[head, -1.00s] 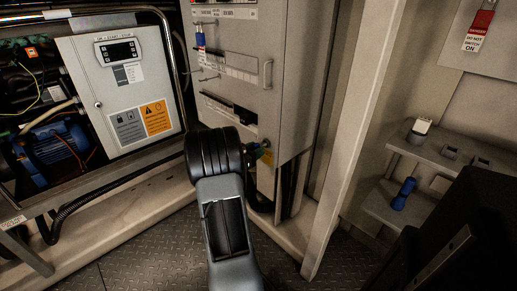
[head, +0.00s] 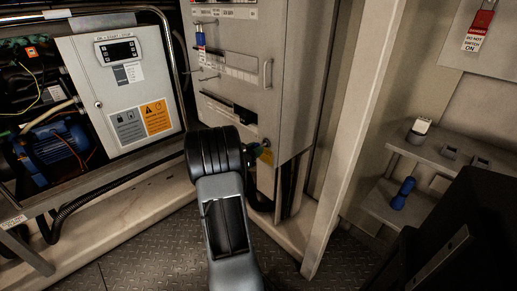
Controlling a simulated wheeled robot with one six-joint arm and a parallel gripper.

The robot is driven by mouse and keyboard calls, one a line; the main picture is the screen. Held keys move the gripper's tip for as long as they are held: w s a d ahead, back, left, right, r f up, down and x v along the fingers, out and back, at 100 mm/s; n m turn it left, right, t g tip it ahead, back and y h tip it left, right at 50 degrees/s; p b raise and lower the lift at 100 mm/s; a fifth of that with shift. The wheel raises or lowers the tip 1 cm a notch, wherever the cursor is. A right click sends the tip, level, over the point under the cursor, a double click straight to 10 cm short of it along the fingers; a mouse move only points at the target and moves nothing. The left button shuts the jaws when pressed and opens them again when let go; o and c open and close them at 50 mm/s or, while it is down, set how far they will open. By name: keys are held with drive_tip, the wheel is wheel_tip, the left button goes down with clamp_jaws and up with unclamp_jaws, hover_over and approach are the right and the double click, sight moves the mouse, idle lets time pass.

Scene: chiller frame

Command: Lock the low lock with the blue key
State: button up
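My arm's dark rounded joint (head: 215,165) stands in front of the low part of the grey cabinet (head: 285,85). My gripper is mostly hidden behind it. A small dark greenish part (head: 257,152) shows just right of the joint, against the cabinet's lower edge by a yellow label (head: 266,157). I cannot tell whether this part is the gripper's end, the key or the low lock. The fingertips and any hold on the blue key cannot be made out. A blue padlock-like item (head: 200,38) hangs high on the cabinet's left side.
A blue knobbed item (head: 403,193) lies on the lower shelf (head: 385,212) at right, with a white-topped item (head: 420,128) on the shelf above. A pale upright post (head: 350,150) stands right of the cabinet. An open machine bay with a blue motor (head: 55,145) is at left.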

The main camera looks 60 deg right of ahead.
drive_tip(key=shift+f+b, duration=0.1)
drive_tip(key=shift+b, duration=0.2)
drive_tip(key=shift+c, duration=0.4)
drive_tip(key=shift+m+b, duration=0.65)
drive_tip(key=shift+m, duration=0.25)
drive_tip(key=shift+m+b, duration=0.4)
drive_tip(key=shift+b, duration=0.05)
drive_tip(key=shift+m+b, duration=0.6)
drive_tip(key=shift+b, duration=0.1)
drive_tip(key=shift+m+b, duration=0.6)
drive_tip(key=shift+m, duration=0.3)
